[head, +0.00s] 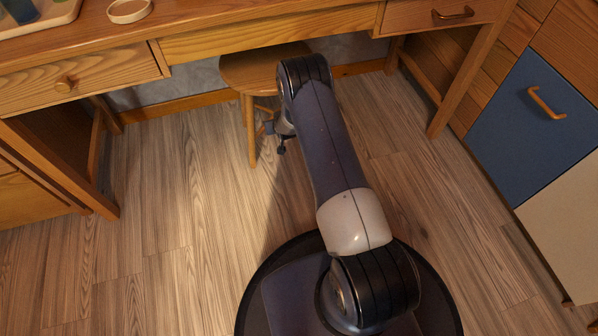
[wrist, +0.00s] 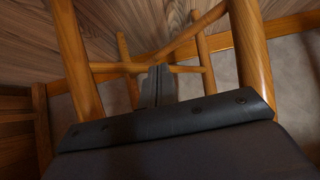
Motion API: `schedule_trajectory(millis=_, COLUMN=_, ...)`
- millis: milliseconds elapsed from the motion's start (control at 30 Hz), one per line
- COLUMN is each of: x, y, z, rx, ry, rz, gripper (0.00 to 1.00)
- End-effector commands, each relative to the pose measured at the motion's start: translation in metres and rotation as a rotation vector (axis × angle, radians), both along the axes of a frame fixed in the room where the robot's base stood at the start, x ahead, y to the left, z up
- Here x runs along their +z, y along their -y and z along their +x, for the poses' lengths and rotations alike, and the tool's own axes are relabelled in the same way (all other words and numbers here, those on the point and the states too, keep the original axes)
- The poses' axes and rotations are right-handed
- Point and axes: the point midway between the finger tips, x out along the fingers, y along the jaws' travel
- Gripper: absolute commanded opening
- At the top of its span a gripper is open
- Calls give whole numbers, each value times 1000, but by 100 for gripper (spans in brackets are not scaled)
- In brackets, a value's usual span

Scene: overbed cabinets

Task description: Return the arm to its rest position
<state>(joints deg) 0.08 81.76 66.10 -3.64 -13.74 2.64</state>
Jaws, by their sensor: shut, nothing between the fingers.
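My arm rises from my round base in the head view and reaches forward toward the desk. My gripper (head: 281,147) is small and partly hidden behind the arm, beside the stool's legs. In the wrist view my gripper (wrist: 160,72) shows as a dark shape with its fingers together and nothing held. The legs and crossbars of the wooden stool (wrist: 252,45) stand just beyond it. I cannot tell whether the gripper touches them.
The round stool (head: 247,72) stands under the wooden desk (head: 250,42). A blue cabinet door (head: 528,120) is at right. The wood floor (head: 180,230) is clear on the left.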

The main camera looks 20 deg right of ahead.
Motion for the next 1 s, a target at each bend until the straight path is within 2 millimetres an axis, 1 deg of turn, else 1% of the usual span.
schedule_trajectory(millis=33, x=5, y=0, z=-3, rx=0, ry=-1, rz=0, gripper=0)
schedule_trajectory(millis=100, x=7, y=0, z=-5, rx=-1, ry=0, rz=1, gripper=0)
schedule_trajectory(millis=433, x=6, y=0, z=-6, rx=0, ry=0, rz=0, gripper=0)
schedule_trajectory(millis=533, x=3, y=0, z=-4, rx=0, ry=0, rz=0, gripper=0)
schedule_trajectory(millis=667, x=-8, y=0, z=3, rx=0, ry=0, rz=0, gripper=0)
schedule_trajectory(millis=1000, x=-49, y=-1, z=34, rx=1, ry=1, rz=-1, gripper=0)
